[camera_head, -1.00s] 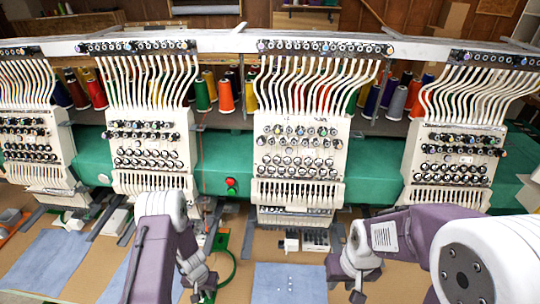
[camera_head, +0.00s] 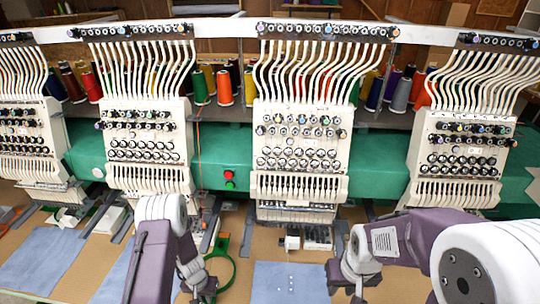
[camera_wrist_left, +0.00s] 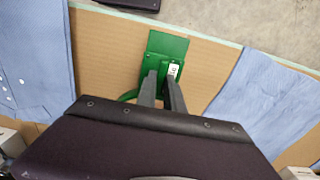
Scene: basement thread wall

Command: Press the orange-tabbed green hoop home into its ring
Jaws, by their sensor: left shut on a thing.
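A green hoop (camera_head: 233,270) with a flat green bracket (camera_head: 221,243) shows in the head view, just right of my left gripper (camera_head: 203,287), low over the tan table. In the left wrist view, my left gripper (camera_wrist_left: 163,84) is shut on the green bracket piece (camera_wrist_left: 167,48), which carries a small white label. Part of the hoop's curve (camera_wrist_left: 128,96) shows left of the fingers; my gripper body hides the rest. I cannot make out an orange tab or the receiving ring clearly. My right gripper (camera_head: 357,292) hangs apart at the lower right; its fingertips are unclear.
A row of cream embroidery heads (camera_head: 300,150) stands along a green beam (camera_head: 380,160) behind the table. Blue cloth sheets (camera_head: 285,283) lie on the table (camera_head: 325,262). A small white block (camera_head: 292,242) and dark parts sit under the middle head.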

